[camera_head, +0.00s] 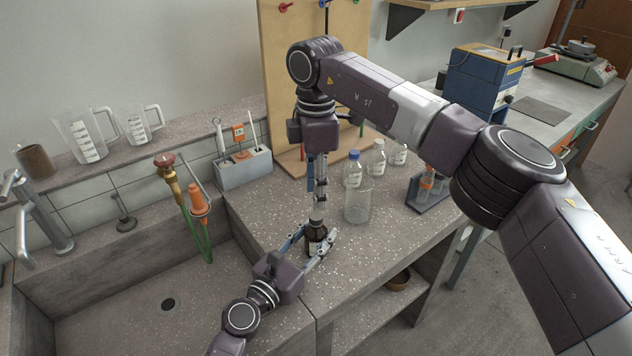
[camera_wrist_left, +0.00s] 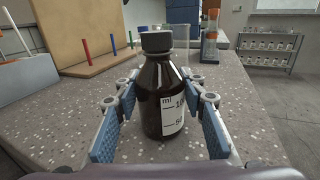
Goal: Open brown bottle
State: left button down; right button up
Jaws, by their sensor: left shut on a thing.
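The brown bottle (camera_head: 316,232) stands upright on the speckled bench near its front left corner. In the left wrist view the bottle (camera_wrist_left: 158,95) shows a white scale label, and its dark cap (camera_wrist_left: 156,41) is on. My left gripper (camera_head: 318,248) is shut on the bottle's body, one finger on each side; its blue pads also show in the left wrist view (camera_wrist_left: 160,120). My right gripper (camera_head: 319,203) points straight down just above the cap. Its fingers are seen edge-on, so their opening and any touch with the cap are unclear.
A glass beaker (camera_head: 358,205) and a blue-capped bottle (camera_head: 353,170) stand behind, to the right. A tube rack (camera_head: 430,190) is farther right. A pegboard stand (camera_head: 290,162) is behind. The sink (camera_head: 130,300) lies to the left. Bare bench lies right of the bottle.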

aim_at(316, 215)
jog(key=shift+f, duration=3.2)
